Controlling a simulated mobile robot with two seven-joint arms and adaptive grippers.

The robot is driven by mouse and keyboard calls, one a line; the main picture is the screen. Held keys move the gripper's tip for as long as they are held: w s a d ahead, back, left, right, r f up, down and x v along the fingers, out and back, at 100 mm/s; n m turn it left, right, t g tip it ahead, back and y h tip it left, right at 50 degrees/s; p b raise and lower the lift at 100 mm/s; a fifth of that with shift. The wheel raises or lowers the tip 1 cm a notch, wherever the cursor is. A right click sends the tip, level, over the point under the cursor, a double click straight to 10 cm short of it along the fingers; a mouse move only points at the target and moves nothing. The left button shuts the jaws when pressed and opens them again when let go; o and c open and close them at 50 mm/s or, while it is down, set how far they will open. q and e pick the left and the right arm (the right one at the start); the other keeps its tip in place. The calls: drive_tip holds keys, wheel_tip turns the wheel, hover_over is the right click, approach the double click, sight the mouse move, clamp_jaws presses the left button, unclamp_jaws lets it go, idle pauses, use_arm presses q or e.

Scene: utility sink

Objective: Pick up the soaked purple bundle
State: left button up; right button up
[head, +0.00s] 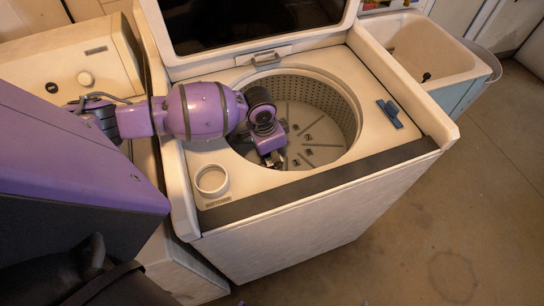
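I cannot make out a soaked purple bundle in the head view; the purple surfaces I see clearly look like parts of my own arm. My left arm comes in from the left and reaches over the open top of a white washing machine (290,228). My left gripper (275,160) is down at the drum opening, near its left side. Its fingers are small, dark and partly hidden by the wrist, so I cannot tell whether they are open or hold anything. The visible drum floor (318,128) looks bare. My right gripper is not in view.
The washer lid (245,22) stands open behind the drum. A blue object (389,113) lies on the washer top at right, and a round cup-like opening (211,180) is at front left. A utility sink (425,50) stands at back right. The floor at right is clear.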

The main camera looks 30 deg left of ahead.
use_arm(q)
drive_tip(key=c, duration=0.4)
drive_tip(key=shift+w+r, duration=0.1)
drive_tip(key=shift+r, duration=0.1)
drive_tip(key=shift+c, duration=0.2)
wheel_tip(320, 180, up, 19)
drive_tip(key=p, duration=0.5)
wheel_tip(320, 180, up, 15)
drive_tip(key=shift+f, duration=0.15)
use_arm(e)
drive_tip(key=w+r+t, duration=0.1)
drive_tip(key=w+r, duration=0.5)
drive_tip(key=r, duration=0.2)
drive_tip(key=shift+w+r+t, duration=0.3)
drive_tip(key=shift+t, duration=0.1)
